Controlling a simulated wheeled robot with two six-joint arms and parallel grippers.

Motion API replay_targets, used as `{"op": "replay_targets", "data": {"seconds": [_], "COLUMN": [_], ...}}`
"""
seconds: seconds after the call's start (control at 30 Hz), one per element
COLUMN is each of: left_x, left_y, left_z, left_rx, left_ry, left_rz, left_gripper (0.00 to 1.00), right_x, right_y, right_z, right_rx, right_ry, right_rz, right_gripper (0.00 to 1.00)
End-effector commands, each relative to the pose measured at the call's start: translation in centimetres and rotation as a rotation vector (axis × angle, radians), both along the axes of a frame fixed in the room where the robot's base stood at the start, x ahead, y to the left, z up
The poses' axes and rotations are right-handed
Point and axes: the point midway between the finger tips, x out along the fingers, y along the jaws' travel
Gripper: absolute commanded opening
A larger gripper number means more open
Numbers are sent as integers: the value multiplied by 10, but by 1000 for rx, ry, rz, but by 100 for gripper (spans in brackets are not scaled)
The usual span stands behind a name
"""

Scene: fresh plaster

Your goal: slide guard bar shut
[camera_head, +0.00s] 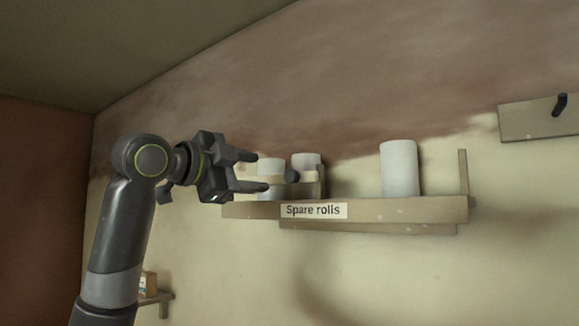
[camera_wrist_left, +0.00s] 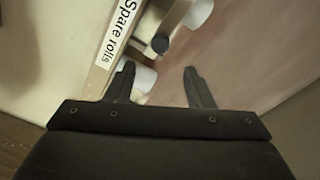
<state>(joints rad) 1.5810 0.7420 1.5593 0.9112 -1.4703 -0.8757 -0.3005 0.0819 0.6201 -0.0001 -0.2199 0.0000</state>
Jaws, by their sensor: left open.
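The guard bar (camera_head: 308,177) is a short beige bar above the front of the shelf labelled "Spare rolls" (camera_head: 375,213). It sits at the shelf's left part and carries a dark round knob (camera_head: 292,176). The knob also shows in the left wrist view (camera_wrist_left: 160,43). No bar crosses in front of the right white roll (camera_head: 399,168). My left gripper (camera_head: 260,173) is open and empty, its fingers pointing right toward the knob. In the left wrist view the knob lies beyond the gap between the fingertips (camera_wrist_left: 158,70), apart from them. My right gripper is not in view.
An upright post (camera_head: 463,172) rises at the shelf's right end. A board with a dark peg (camera_head: 560,105) hangs at upper right. A small shelf (camera_head: 155,298) is lower left.

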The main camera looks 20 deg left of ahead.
Motion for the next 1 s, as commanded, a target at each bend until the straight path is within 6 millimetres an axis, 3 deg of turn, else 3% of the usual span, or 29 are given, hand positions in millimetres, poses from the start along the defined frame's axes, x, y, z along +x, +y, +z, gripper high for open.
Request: {"op": "replay_targets", "data": {"seconds": [0.03, 0.2, 0.5, 0.7, 1.0], "left_x": [11, 43, 85, 97, 98], "left_y": [-6, -20, -39, -44, -45], "left_z": [5, 5, 3, 1, 0], "left_rx": [-1, -1, -1, 0, 0], "left_ry": [4, 4, 2, -1, 0], "left_rz": [-4, -3, 0, 0, 1], "left_gripper": [48, 48, 48, 48, 48], "right_x": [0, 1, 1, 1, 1], "right_y": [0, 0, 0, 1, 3], "right_z": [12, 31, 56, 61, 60], "right_rx": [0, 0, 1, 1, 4], "right_ry": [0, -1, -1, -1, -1], "right_rz": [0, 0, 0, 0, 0], "right_gripper": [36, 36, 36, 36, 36]}}
